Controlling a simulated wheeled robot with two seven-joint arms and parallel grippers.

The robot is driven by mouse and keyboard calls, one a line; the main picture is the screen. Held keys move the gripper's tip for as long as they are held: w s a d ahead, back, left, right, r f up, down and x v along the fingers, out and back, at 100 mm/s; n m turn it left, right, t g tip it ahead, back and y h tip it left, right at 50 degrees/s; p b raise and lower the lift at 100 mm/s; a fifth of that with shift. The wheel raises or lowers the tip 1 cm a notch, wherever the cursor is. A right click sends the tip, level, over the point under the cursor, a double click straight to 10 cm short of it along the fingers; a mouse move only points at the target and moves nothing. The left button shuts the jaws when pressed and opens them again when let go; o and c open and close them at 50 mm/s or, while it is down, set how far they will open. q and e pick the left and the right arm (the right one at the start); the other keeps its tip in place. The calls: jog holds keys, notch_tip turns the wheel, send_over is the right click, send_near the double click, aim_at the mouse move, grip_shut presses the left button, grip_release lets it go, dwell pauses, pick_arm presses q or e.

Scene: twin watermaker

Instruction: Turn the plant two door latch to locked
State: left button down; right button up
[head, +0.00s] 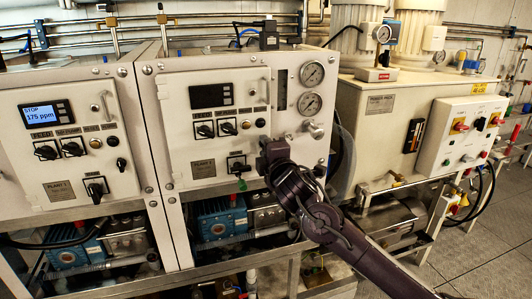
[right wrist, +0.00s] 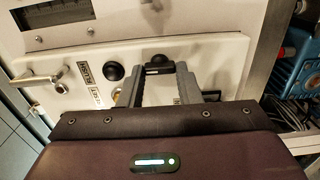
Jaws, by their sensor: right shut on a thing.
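The plant two panel door (head: 203,105) is a white plate with a display and knobs, and it sits closed against its cabinet. My right gripper (head: 268,150) is at the lower right edge of this door in the head view and covers the latch there. In the right wrist view, my right gripper (right wrist: 158,84) has its two grey fingers on either side of the black door latch (right wrist: 158,64), shut on it. The latch's black bar lies across the picture between the fingertips. The latch's lower part is hidden. My left gripper is not in view.
A black round knob (right wrist: 115,72) and a metal door handle (right wrist: 52,86) are left of the fingers in the right wrist view. Pressure gauges (head: 311,88) sit right of the door. The plant one panel (head: 70,130) stands at left, and the power pack (head: 385,135) at right.

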jog(key=shift+f, duration=0.1)
dwell(0.3)
jog(key=o, duration=1)
jog(key=b+v, duration=0.2)
jog(key=v, duration=0.5)
jog(key=shift+s+d, duration=0.1)
jog(key=shift+s, duration=0.25)
